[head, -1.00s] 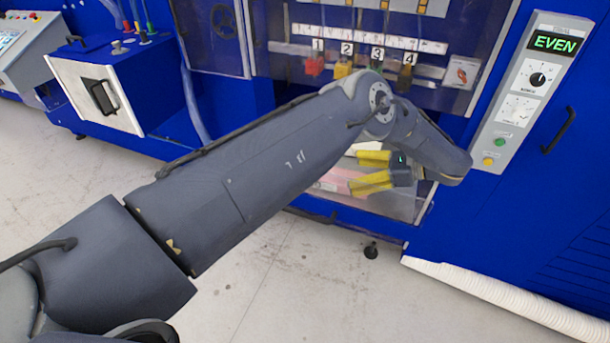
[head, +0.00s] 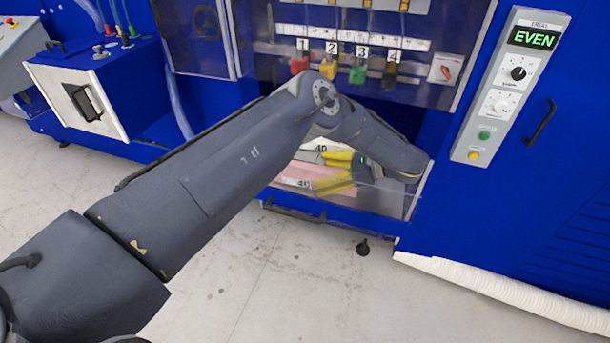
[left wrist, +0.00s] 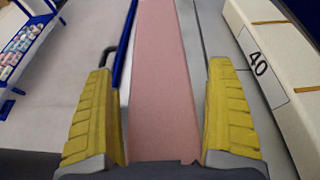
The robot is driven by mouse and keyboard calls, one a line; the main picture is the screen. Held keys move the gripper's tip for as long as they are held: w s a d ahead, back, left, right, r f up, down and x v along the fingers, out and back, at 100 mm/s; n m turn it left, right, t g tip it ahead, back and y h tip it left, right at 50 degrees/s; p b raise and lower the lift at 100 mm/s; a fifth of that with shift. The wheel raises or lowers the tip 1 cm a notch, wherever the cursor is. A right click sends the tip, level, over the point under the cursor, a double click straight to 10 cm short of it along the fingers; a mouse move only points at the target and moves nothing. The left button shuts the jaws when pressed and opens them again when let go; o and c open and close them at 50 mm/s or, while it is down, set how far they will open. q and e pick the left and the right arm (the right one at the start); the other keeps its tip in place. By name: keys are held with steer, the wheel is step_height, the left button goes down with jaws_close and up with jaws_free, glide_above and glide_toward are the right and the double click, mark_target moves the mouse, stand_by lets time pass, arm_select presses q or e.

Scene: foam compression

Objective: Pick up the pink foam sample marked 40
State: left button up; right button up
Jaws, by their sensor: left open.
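The pink foam sample (head: 290,170) lies in the low opening of the blue machine, with a "40" label on its front end. In the left wrist view the pink foam (left wrist: 163,85) runs lengthwise between the fingers. My left gripper (head: 322,170) is at the right part of the sample, its yellow fingers apart. In the left wrist view the left gripper (left wrist: 162,68) is open, with one finger on each side of the foam and a narrow gap visible on both sides. No label shows on the pink foam in that view. My right gripper is out of view.
A cream sample marked 40 (head: 313,146) lies behind the pink one; it is close to the right finger in the left wrist view (left wrist: 262,75). A clear panel (head: 385,198) edges the opening. A control panel (head: 510,85) reading EVEN stands at right.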

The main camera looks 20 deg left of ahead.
arm_select(q)
steer(key=shift+c, duration=0.6)
steer(key=c, duration=0.9)
steer(key=shift+r, duration=0.1)
